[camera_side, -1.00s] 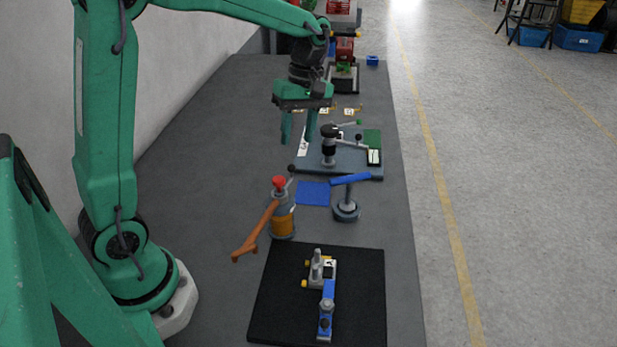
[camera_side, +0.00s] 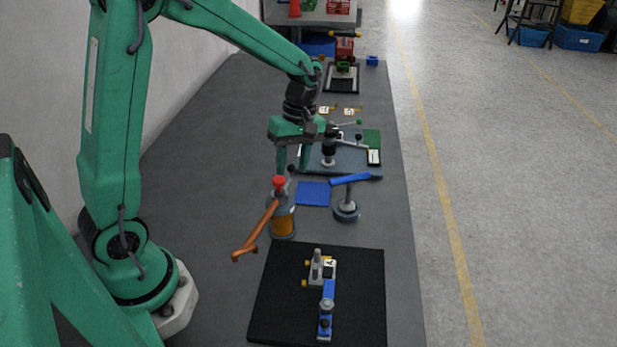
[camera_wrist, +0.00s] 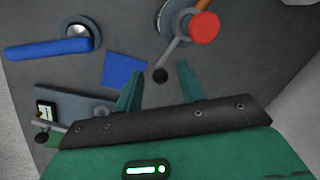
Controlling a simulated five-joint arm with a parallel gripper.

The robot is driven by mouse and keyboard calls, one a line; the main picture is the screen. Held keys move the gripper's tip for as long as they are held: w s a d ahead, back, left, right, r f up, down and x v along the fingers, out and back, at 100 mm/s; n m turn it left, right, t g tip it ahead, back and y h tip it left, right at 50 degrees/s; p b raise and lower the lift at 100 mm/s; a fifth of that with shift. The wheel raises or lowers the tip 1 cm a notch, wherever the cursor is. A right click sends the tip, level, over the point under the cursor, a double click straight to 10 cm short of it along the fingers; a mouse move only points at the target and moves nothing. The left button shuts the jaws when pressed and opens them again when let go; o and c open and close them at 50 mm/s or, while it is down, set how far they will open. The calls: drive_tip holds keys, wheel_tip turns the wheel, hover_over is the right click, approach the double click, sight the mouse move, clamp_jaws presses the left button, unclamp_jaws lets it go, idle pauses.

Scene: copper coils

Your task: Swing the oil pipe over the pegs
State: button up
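The oil pipe (camera_side: 260,228) is a copper-orange arm on an oil pot (camera_side: 283,223) with an amber band and a red top (camera_side: 279,182). In the side view it slants down to the lower left, its end over bare table. A grey lever with a black ball (camera_wrist: 160,75) sticks out from the red top (camera_wrist: 205,27). My gripper (camera_side: 293,170) is open and empty, just above and behind the pot. In the wrist view the ball appears between my fingertips (camera_wrist: 160,70); contact is unclear. Short yellow pegs (camera_side: 305,283) show beside a grey block on the black mat (camera_side: 275,300).
A blue-handled post (camera_side: 346,208) stands right of the pot, with a blue square (camera_side: 313,193) between. A blue clamp-like part (camera_side: 326,312) lies on the mat. Behind is a grey board (camera_side: 355,163) with levers. The table left of the pot is clear.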

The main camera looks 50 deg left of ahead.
clamp_jaws()
drive_tip(key=shift+a+n, duration=0.15)
drive_tip(key=shift+n, duration=0.15)
drive_tip(key=shift+s+a+n, duration=0.5)
drive_tip(key=shift+s+n, duration=0.15)
drive_tip(key=shift+n, duration=0.7)
drive_tip(key=shift+s+a+n, duration=0.5)
drive_tip(key=shift+s+n, duration=0.15)
drive_tip(key=shift+n, duration=0.75)
drive_tip(key=shift+s+a+n, duration=0.5)
drive_tip(key=shift+s+n, duration=0.15)
drive_tip(key=shift+n, duration=0.7)
